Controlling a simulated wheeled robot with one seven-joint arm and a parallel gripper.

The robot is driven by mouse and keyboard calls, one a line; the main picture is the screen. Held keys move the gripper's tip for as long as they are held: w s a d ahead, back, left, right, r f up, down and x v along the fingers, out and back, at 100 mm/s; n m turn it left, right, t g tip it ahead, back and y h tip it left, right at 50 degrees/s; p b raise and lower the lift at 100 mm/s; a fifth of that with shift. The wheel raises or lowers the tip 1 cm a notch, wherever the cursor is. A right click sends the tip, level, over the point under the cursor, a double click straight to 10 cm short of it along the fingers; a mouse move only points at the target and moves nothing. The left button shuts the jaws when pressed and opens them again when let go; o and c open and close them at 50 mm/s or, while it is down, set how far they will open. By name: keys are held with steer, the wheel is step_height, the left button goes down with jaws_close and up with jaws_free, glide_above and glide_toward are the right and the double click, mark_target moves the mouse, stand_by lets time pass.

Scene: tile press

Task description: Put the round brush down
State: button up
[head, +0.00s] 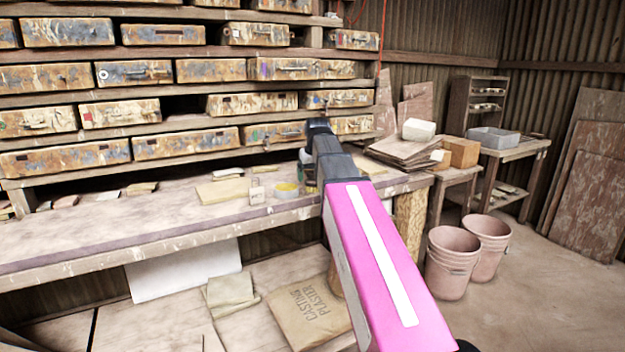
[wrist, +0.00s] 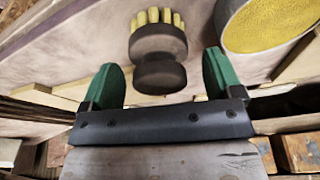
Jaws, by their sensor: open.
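In the wrist view the round brush (wrist: 157,46) has a dark round body with a knob and short yellow bristles. Its knob points toward my gripper (wrist: 162,75) and its bristles point away. The two green fingers stand apart, one on each side of the knob, with a gap showing on both sides. The brush seems to be at the workbench (head: 150,222); whether its bristles touch the top I cannot tell. In the head view my arm hides the brush and most of the gripper.
A round tub with a yellow inside (wrist: 265,22) is close to the right finger; a yellow tub (head: 287,190) shows left of my gripper in the head view. Pale slabs (head: 224,190) lie farther left. Shelves of drawers (head: 187,144) rise behind. The bench front left is clear.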

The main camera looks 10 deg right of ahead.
mark_target(315, 184)
steer(key=v, duration=1)
steer(key=shift+r, duration=0.15)
steer(key=shift+s, duration=0.1)
